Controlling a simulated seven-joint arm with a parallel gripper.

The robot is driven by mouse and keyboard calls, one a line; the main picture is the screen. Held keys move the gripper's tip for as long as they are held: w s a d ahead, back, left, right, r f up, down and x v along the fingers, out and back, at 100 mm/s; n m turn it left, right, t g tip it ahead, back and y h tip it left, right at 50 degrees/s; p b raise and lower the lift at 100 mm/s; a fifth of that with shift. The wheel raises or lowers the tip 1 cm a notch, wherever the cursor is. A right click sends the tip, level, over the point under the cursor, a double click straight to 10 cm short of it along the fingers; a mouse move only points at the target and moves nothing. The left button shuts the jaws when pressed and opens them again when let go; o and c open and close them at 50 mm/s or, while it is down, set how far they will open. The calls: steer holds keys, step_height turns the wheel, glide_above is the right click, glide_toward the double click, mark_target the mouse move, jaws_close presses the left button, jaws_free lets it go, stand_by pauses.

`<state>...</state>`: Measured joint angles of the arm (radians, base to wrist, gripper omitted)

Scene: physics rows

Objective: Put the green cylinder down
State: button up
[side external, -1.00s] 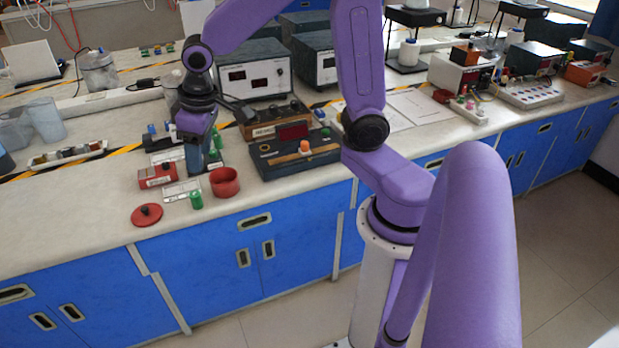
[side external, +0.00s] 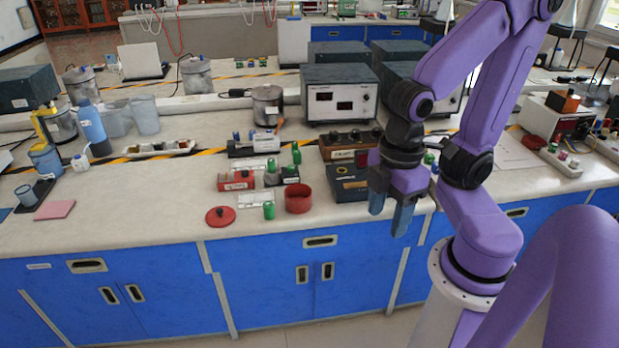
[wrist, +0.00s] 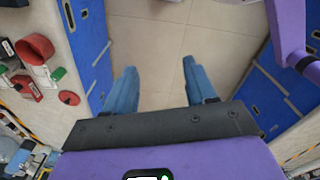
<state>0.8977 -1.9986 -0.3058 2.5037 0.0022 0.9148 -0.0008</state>
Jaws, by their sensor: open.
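A green cylinder (side external: 268,210) stands upright on the white bench, left of a red cup (side external: 298,198) and right of a round red lid (side external: 220,216). It also shows in the wrist view (wrist: 58,74). A second green cylinder (side external: 296,153) stands farther back, next to small blocks; I cannot tell what it rests on. My gripper (side external: 388,222) is open and empty, right of these things, near the bench's front edge. In the wrist view my gripper (wrist: 159,66) has its two blue fingers wide apart over the floor.
A red box (side external: 236,180) stands behind the lid. Grey instruments (side external: 340,93) stand at the back. The bench left of the lid is mostly clear, with a pink pad (side external: 54,210) farther left.

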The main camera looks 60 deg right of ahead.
steer(key=w+a+m, duration=0.3)
steer(key=w+m, duration=0.1)
steer(key=w, duration=0.8)
steer(key=m+t+h, duration=0.1)
steer(key=m+t, duration=0.3)
steer(key=m, duration=0.6)
glide_above(271, 160)
steer(key=s+a, duration=0.2)
steer(key=s, duration=0.5)
step_height(271, 160, down, 3)
steer(key=x, duration=1.2)
steer(key=shift+s+d, duration=0.1)
steer(key=shift+d, duration=0.2)
steer(key=shift+w+d+x, duration=0.1)
steer(key=shift+w+x, duration=0.1)
steer(key=shift+x, duration=1.2)
steer(key=shift+w+d+x, duration=0.1)
steer(key=shift+w+x, duration=0.1)
steer(key=shift+x, duration=1.15)
steer(key=shift+r, duration=0.15)
jaws_close()
